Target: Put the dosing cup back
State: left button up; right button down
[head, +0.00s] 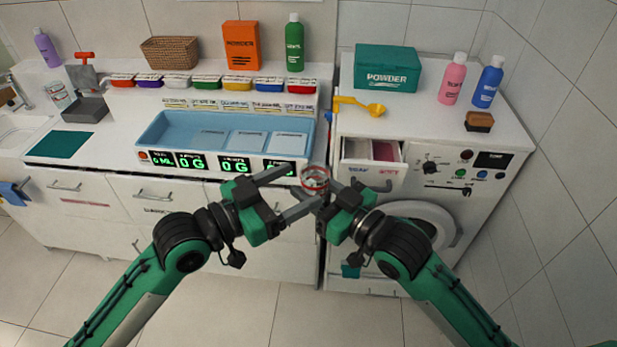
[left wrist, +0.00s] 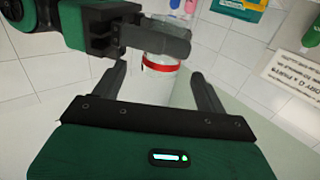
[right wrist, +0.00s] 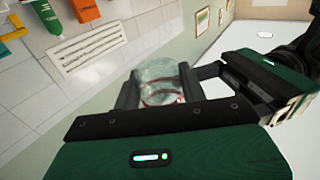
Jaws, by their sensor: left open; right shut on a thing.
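The dosing cup (head: 316,176) is a clear cup with a red band, held in the air in front of the gap between counter and washing machine. My right gripper (head: 327,188) is shut on it. In the right wrist view the cup (right wrist: 158,84) sits between the fingers. My left gripper (head: 303,187) is open, its fingers pointing at the cup from the left. In the left wrist view the cup (left wrist: 160,66) shows beyond the open fingers, with my right gripper's finger across it. I cannot tell whether the left fingers touch the cup.
A blue tray (head: 160,130) with scale displays lies on the counter. The detergent drawer (head: 372,150) of the washing machine (head: 440,130) is open. A yellow scoop (head: 374,108), a teal powder box (head: 388,68) and bottles stand on top. A similar cup (head: 57,93) is by the sink.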

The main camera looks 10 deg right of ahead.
aim_at(304, 183)
pick_arm(q)
jog(key=shift+x, duration=1.95)
jog(key=c, duration=0.9)
jog(key=shift+c, duration=0.8)
pick_arm(e)
jog(key=c, duration=0.7)
grip_release()
